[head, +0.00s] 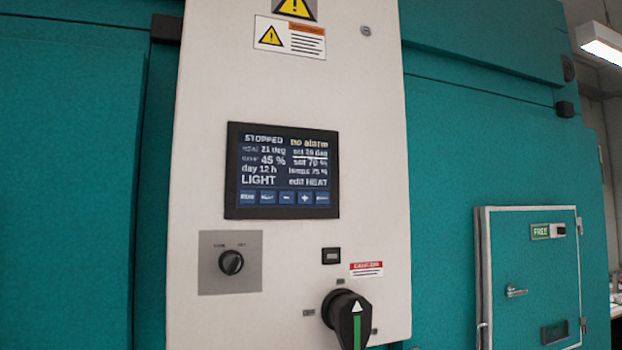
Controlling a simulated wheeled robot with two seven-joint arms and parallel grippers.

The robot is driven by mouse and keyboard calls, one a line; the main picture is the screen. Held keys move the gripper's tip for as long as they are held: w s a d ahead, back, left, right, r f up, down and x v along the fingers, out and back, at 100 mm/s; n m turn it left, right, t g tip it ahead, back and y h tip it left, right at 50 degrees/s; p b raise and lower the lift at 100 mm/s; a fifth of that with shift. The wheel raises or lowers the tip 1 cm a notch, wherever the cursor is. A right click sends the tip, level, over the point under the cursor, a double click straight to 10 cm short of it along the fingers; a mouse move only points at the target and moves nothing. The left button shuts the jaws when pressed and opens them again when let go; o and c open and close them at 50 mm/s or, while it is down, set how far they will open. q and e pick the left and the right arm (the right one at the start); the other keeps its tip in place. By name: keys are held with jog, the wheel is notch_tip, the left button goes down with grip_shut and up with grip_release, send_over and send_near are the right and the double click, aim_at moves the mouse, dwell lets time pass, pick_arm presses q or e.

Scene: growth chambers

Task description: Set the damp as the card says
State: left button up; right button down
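The control screen (282,171) sits in the middle of the pale panel (290,90). It reads STOPPED, no alarm, 45 % with set 70 %, day 12 h, lamps 75 %, LIGHT and edit HEAT. The upper line seems to read 21 deg with set 26 deg, underlined; the small text is blurred. A row of blue buttons (286,198) runs along the screen's bottom, including a minus and a plus. No card with a damp setting can be made out. Neither of my grippers is in view.
Below the screen are a small black knob (231,262) on a grey plate and a large black rotary switch (347,312). Teal chamber walls flank the panel. A small closed door (530,285) with a FREE sign (548,231) is at the right.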

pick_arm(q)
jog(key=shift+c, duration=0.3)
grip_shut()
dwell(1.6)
